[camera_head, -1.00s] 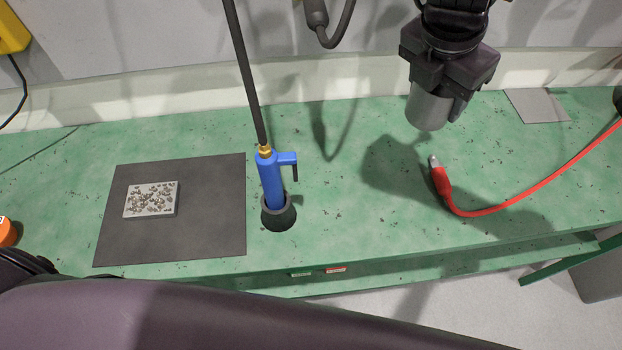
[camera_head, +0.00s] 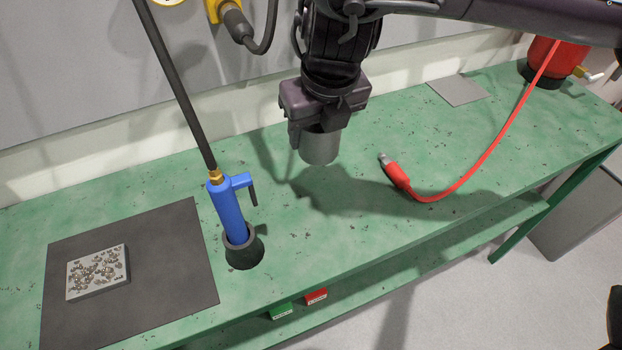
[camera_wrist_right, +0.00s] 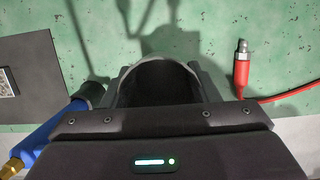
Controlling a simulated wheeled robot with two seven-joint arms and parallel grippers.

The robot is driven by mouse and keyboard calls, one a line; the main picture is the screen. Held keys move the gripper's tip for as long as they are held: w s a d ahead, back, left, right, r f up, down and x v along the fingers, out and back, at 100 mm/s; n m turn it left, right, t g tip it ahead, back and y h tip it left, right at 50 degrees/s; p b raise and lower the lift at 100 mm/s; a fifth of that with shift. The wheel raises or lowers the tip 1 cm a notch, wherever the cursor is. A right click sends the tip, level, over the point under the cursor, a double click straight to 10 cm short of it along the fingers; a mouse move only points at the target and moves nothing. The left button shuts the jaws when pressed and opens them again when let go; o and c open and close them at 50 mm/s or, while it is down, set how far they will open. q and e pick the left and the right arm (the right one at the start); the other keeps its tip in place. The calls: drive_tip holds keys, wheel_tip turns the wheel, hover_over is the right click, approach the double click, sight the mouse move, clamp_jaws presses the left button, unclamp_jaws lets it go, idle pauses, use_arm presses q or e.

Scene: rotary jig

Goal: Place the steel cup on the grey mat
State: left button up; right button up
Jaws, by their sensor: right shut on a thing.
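The steel cup (camera_head: 320,148) is a plain grey cylinder, held upright above the green bench. My right gripper (camera_head: 320,131) is shut on it, with the fingers around its upper part. In the right wrist view the cup (camera_wrist_right: 156,62) shows as a round rim with a dark inside between the fingers. A small light grey mat (camera_head: 458,90) lies bare at the back right of the bench. A larger dark grey mat (camera_head: 180,265) lies at the left. My left gripper is not in view.
A blue tool (camera_head: 228,208) stands in a dark holder (camera_head: 245,253), left of the cup. A tray of small metal parts (camera_head: 97,272) is on the dark mat. A red container (camera_head: 553,60) stands far right.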

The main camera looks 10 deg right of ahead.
wheel_tip(320, 180, down, 11)
drive_tip(key=shift+f+b, duration=0.2)
drive_tip(key=shift+b, duration=0.35)
drive_tip(key=shift+s+f, duration=0.1)
drive_tip(key=shift+f, duration=0.05)
drive_tip(key=o, duration=1)
